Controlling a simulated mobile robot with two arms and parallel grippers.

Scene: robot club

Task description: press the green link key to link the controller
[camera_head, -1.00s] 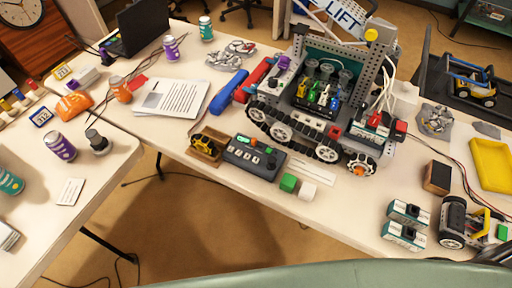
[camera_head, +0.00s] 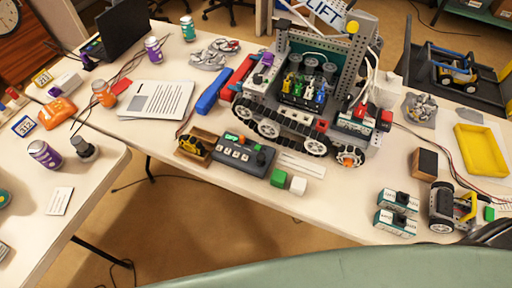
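The marks on the keys are too small to read. I see neither of my grippers.
A small yellow item in a brown holder (camera_head: 195,147) stands directly left of the box. White strips (camera_head: 302,165) lie right of it. Printed sheets (camera_head: 155,100), a blue bar (camera_head: 213,92) and teal-white modules (camera_head: 397,210) are nearby. Bare tabletop lies between the cubes and modules.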

